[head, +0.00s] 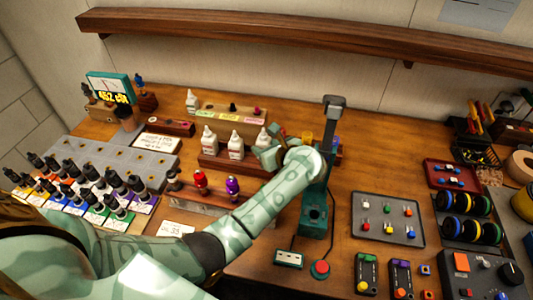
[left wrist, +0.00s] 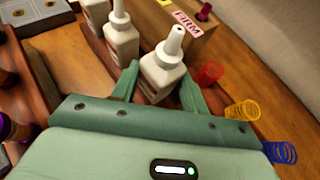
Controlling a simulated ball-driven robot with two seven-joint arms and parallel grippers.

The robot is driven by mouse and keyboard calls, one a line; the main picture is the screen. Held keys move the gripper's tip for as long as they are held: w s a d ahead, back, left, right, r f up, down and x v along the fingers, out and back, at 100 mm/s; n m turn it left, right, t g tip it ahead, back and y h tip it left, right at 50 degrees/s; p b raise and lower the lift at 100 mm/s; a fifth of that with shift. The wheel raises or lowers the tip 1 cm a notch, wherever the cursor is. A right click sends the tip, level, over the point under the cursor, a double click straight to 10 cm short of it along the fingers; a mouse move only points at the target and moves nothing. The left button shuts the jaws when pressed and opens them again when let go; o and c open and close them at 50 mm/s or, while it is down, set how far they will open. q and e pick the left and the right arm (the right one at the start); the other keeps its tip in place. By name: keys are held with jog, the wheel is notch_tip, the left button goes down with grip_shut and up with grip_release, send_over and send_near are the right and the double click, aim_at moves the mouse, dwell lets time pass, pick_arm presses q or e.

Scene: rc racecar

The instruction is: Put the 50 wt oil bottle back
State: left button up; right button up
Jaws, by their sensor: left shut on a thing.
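My left gripper (head: 268,150) reaches over the bench from the left. In the left wrist view its two green fingers (left wrist: 160,90) are closed on the sides of a white dropper bottle (left wrist: 166,70). The same bottle (head: 262,137) shows partly behind the gripper in the head view, at the right end of a reddish wooden rack (head: 213,162). Two like bottles stand to its left, one nearer the end (head: 209,139) and one in the middle (head: 236,145). The held bottle looks roughly upright; its base is hidden, so I cannot tell whether it is seated. No oil label is legible. My right gripper is out of view.
A wooden block with coloured labels (head: 235,118) stands behind the rack, with another white bottle (head: 192,102) at its left end. Red (left wrist: 209,73), yellow (left wrist: 242,112) and blue (left wrist: 281,152) springs lie right of the gripper. A green press (head: 316,205) stands close right.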

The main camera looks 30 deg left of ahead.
pick_arm(q)
jog(key=shift+f, duration=1.1)
jog(key=shift+f, duration=0.15)
jog(key=o, duration=1)
